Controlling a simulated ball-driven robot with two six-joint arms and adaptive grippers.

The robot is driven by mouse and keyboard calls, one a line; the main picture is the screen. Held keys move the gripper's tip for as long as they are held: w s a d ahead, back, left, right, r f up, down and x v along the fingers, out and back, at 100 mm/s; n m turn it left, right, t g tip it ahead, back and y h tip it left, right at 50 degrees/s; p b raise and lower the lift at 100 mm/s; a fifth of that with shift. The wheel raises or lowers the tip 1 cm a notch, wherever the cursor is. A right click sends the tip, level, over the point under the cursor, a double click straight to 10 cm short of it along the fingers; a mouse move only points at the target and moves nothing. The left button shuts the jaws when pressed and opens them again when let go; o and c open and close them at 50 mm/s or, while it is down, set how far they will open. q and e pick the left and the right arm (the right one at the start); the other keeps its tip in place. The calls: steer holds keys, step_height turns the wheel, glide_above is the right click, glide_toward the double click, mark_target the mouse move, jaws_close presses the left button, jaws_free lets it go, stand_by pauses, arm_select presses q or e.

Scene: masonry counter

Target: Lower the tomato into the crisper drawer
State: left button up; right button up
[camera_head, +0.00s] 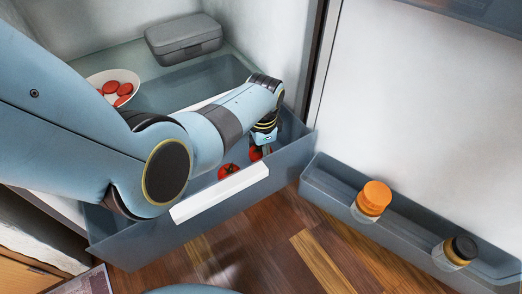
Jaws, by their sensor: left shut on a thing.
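My left gripper (264,141) reaches over the pulled-out grey-blue crisper drawer (205,227), fingers pointing down. It is shut on a red tomato (255,153), which is partly hidden by the fingers. The held tomato is within the drawer's outline, near its right end; I cannot tell whether it touches the drawer floor. A second red tomato (228,171) with a green top lies in the drawer, left of and nearer than the held one. My left arm hides much of the drawer's left and middle. My right gripper is not in view.
A white bowl (92,83) of red pieces and a grey lidded box (184,38) stand on the shelf behind. A white handle strip (220,192) runs along the drawer front. The door bin (408,233) at right holds an orange-capped jar (373,198) and a dark-capped jar (458,250).

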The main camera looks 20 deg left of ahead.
arm_select(q)
steer(key=o, duration=1.3)
steer(key=shift+f, duration=0.1)
